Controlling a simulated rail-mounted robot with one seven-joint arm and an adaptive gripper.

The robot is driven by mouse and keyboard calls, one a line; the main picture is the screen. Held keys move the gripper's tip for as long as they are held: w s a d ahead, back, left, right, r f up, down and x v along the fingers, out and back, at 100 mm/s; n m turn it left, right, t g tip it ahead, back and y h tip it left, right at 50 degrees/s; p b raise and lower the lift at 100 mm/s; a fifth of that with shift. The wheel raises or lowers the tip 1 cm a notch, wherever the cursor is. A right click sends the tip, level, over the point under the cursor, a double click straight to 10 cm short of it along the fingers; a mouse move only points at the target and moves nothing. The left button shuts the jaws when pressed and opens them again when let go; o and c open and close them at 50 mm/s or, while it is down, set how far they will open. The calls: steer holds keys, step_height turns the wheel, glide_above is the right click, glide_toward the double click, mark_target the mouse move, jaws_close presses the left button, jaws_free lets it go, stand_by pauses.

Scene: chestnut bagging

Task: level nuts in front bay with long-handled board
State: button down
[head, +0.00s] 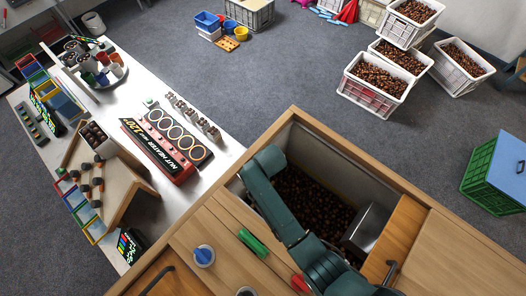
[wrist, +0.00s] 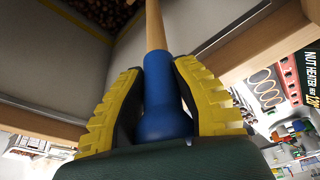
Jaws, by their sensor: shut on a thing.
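My gripper (wrist: 158,72) has two yellow ribbed fingers, shut on the blue grip of a long handle (wrist: 163,105) in the wrist view. A pale wooden shaft (wrist: 154,25) runs from the grip to the top edge. The board end is out of that view, and I cannot make it out in the head view. Brown nuts (head: 305,198) lie in the open grey-lined bay (head: 345,163) of the wooden bin in the head view, partly covered by my arm. Their surface looks dark and its evenness is hard to judge. My gripper is hidden in the head view.
A grey metal box (head: 371,226) sits at the bay's right side. Wooden lids (head: 440,262) flank the bay. A green object (head: 253,243) and a blue-topped item (head: 203,256) lie left of my arm. A white counter (head: 215,160) with a nut heater (head: 165,140) stands left.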

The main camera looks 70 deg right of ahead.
step_height(320, 180, down, 7)
steer(key=b, duration=0.4)
steer(key=shift+r, duration=0.1)
steer(key=s+a+p, duration=0.3)
steer(key=s+p, duration=0.2)
steer(key=s, duration=0.2)
steer(key=shift+s+p, duration=0.15)
steer(key=shift+p, duration=0.15)
steer(key=shift+a, duration=0.1)
